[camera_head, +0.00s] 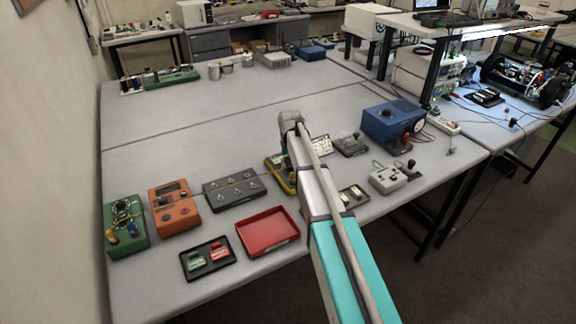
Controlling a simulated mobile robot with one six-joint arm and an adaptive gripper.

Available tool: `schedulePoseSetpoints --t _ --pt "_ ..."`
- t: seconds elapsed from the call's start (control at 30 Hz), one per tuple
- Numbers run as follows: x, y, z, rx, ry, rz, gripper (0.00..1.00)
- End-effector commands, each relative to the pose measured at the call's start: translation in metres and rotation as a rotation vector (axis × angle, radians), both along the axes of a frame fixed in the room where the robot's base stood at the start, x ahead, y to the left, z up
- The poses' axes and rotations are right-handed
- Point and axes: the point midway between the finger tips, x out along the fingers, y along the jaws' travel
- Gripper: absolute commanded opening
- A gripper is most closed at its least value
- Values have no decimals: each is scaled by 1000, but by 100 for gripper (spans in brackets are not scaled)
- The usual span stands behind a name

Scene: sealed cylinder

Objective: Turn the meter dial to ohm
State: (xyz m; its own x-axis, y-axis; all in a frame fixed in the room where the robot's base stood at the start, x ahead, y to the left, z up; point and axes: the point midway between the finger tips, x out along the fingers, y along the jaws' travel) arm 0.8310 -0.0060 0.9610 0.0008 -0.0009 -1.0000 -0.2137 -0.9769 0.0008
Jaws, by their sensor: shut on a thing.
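A yellow handheld meter (277,173) lies on the grey table near its middle, right of the dark grey box. My arm crosses in front of it and covers its right part, so its dial and the dial's setting are hidden. My gripper (289,152) points down at the meter from above, at the far end of my arm. Its fingertips are mostly hidden behind the arm. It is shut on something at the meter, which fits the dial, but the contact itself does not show.
Left of the meter are a dark grey knob box (234,190), an orange box (174,202) and a green board (125,226). A red tray (268,231) and a black tray (207,274) lie in front. A blue box (392,122) stands right. The table's middle back is clear.

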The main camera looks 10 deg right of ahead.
Motion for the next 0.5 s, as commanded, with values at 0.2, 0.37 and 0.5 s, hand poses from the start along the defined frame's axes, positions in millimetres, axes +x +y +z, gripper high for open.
schedulePoseSetpoints --t 0.2,0.37,0.5 --pt "-4 0 0 -1 8 -20 0" --pt "-4 0 0 -1 8 -19 0" --pt "-4 0 0 0 9 -18 50"
